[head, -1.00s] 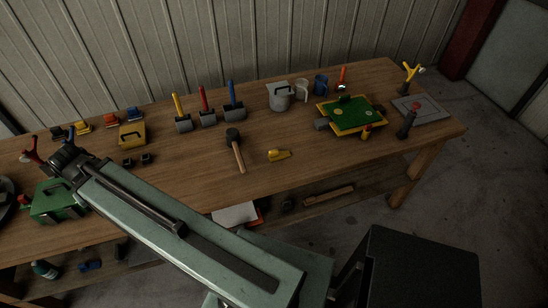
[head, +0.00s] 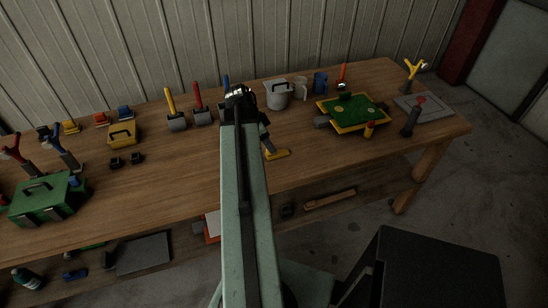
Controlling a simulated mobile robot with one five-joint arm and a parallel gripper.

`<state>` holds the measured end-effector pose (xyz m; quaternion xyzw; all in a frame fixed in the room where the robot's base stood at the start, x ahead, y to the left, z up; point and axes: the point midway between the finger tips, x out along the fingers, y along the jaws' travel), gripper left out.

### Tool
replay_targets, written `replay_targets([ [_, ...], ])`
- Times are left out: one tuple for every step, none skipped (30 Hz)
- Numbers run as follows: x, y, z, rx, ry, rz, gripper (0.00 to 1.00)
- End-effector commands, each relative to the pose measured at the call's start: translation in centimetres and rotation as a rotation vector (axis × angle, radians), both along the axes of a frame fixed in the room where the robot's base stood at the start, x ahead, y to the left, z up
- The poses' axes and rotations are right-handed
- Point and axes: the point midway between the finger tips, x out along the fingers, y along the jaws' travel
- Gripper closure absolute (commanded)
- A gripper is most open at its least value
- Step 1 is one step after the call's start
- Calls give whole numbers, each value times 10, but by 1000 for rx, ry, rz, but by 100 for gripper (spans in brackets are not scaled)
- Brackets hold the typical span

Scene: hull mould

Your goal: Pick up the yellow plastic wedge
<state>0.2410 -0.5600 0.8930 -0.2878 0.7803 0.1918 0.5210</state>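The yellow plastic wedge (head: 279,155) lies on the wooden workbench (head: 330,150), near the middle and toward its front edge. It is small, and its left end is close to my arm in the picture. My arm stretches up over the bench. Its dark end part, my gripper (head: 266,138), shows to the right of the arm and points down toward the wedge's left end. Whether it touches the wedge cannot be told. The fingers are too small and dark to show whether they are open or shut. The black-headed mallet is hidden behind my arm.
A green game board with yellow rim (head: 352,112) is to the right of the wedge. A grey jug (head: 278,95) and a blue mug (head: 320,83) stand behind. Yellow- and red-handled scrapers (head: 173,110) and a green toolbox (head: 48,199) are on the left.

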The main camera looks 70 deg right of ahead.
Motion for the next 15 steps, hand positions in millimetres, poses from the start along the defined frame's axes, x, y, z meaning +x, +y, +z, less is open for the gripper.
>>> replay_targets([
  [-2,-2,-13,0,0,-1,45],
  [-3,-2,-14,0,0,0,45],
  [-3,-3,-14,0,0,0,45],
  [-3,-3,-13,0,0,1,45],
  [-3,-3,-12,0,0,1,45],
  [-4,-3,-13,1,0,2,45],
  [-5,-4,-16,1,0,2,45],
  [-6,-5,-19,1,0,2,45],
  [-8,-7,-25,1,0,2,45],
  [-10,-8,-30,1,0,2,45],
  [-12,-10,-35,0,0,2,45],
  [-15,-13,-43,0,0,2,45],
  [-17,-15,-48,0,0,1,45],
  [-18,-16,-53,0,0,2,45],
  [-20,-17,-57,0,0,3,45],
])
